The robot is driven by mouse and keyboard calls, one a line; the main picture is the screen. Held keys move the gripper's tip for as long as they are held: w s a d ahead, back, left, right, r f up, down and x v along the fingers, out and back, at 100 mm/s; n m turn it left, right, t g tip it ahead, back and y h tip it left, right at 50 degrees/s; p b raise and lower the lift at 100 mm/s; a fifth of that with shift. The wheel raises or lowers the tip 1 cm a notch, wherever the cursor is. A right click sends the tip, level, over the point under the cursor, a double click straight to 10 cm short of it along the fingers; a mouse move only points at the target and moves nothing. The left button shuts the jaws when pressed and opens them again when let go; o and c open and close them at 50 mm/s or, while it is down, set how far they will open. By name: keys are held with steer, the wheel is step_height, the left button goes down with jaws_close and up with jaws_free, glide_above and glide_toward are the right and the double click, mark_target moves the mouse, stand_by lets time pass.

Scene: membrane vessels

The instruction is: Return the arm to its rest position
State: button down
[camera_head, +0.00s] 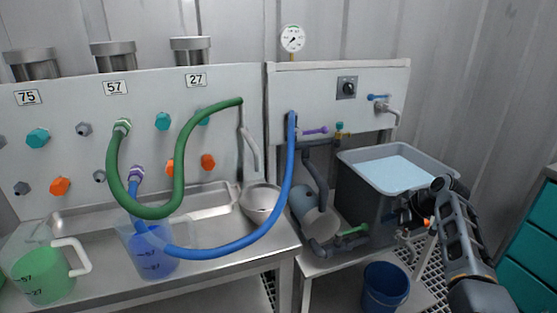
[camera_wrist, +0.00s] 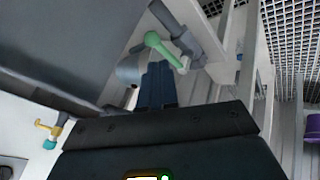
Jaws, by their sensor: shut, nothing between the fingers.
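My arm (camera_head: 458,230) shows at the right of the head view, bent and raised in front of the grey tank's right side. Its wrist end is dark and partly lost against the tank, so the fingertips are not clear there. In the wrist view my gripper (camera_wrist: 157,78) shows two dark fingers side by side, shut with nothing between them. Beyond the fingertips are the pump (camera_wrist: 130,70) and a green-handled valve (camera_wrist: 152,42); I cannot tell the exact gap.
The open grey tank (camera_head: 365,205) holds pale water. A blue bucket (camera_head: 386,288) stands below it. A blue hose (camera_head: 275,225) and green hose (camera_head: 113,160) hang from the panels. Jugs (camera_head: 45,275) stand at left. Teal drawers (camera_head: 530,235) bound the right side.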

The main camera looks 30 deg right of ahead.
steer(key=s+a+f+m+h+p, duration=0.1)
steer(key=s+a+f, duration=0.25)
steer(key=a, duration=0.25)
steer(key=s+a+f+m+h, duration=0.1)
steer(key=s+a+f+m, duration=0.1)
steer(key=s+a+f, duration=0.3)
steer(key=s+a+f+m+h+p, duration=0.1)
steer(key=s+a+f, duration=0.1)
steer(key=a, duration=0.5)
steer(key=s+a+r+m+t+p, duration=0.2)
steer(key=s+a+r+m, duration=0.1)
steer(key=s+a, duration=0.85)
steer(key=s+a+r+m+t+y+p, duration=0.1)
steer(key=s+a+r+t, duration=0.1)
steer(key=s+a+r, duration=0.3)
steer(key=s+a+r+m+t+p, duration=0.1)
steer(key=s+a+r, duration=0.4)
steer(key=s+r, duration=0.9)
step_height(320, 180, up, 8)
steer(key=shift+s+f+m+t+y, duration=0.15)
steer(key=shift+s+m+t+y, duration=0.2)
steer(key=shift+m+t, duration=0.65)
